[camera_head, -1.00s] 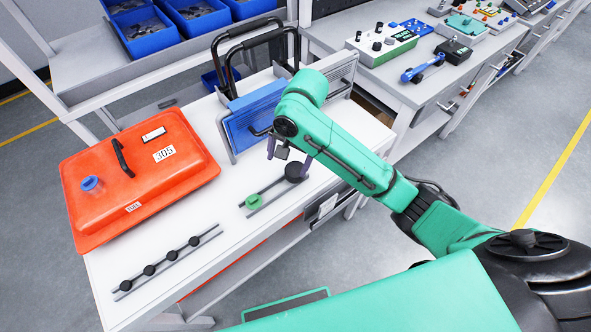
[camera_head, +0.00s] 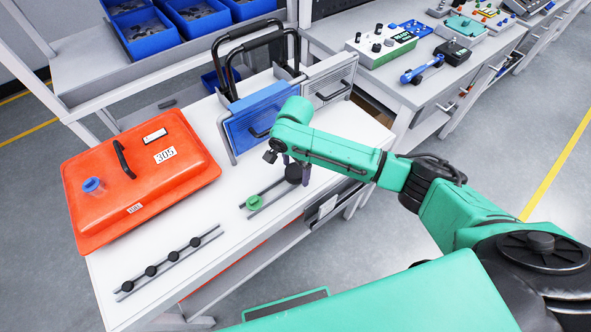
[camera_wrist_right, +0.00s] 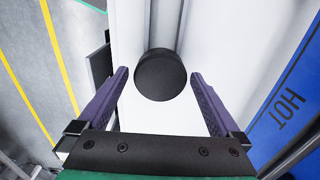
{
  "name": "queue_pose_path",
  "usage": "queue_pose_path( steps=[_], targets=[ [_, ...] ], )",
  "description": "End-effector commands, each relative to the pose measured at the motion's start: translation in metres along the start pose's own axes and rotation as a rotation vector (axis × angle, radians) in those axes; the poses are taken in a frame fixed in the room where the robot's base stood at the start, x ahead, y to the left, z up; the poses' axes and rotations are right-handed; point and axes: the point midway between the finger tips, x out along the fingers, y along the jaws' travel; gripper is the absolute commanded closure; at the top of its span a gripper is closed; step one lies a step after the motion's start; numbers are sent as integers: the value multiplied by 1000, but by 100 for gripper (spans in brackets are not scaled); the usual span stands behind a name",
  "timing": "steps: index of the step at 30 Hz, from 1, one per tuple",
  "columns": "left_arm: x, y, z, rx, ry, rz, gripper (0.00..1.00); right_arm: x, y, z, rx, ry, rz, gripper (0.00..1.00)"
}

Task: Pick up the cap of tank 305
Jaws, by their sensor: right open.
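The orange tank (camera_head: 140,205) with the label 305 lies on the white table at the left. A small blue round piece (camera_head: 93,186) sits on its near left part. A black round cap (camera_head: 293,174) and a smaller green cap (camera_head: 254,202) stand on a grey rail on the table. My right gripper (camera_head: 297,166) is open at the black cap, partly hidden by its own wrist. In the right wrist view the black cap (camera_wrist_right: 161,75) shows between the open fingertips, which do not visibly touch it. My left gripper is not in view.
A blue panel (camera_head: 260,116) and a grey panel (camera_head: 328,82) with handles stand in a rack behind the gripper. The blue one reads HOT in the wrist view (camera_wrist_right: 290,98). A rail with several black knobs (camera_head: 172,256) lies at the front. White table surface is clear between.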

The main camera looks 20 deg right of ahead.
Motion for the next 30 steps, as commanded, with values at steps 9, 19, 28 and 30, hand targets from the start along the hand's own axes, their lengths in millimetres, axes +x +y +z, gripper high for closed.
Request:
queue_pose_path(
  steps=[9, 19, 28, 30],
  targets=[
    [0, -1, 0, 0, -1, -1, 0, 6, 0, 0, -1, 0, -1, 27],
    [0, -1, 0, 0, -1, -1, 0, 5, 0, 0, -1, 0, -1, 77],
    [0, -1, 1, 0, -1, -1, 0, -24, -1, 0, -2, 0, -4, 77],
    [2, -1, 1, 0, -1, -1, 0, -42, -1, 1, -3, -2, -6, 77]
  ],
)
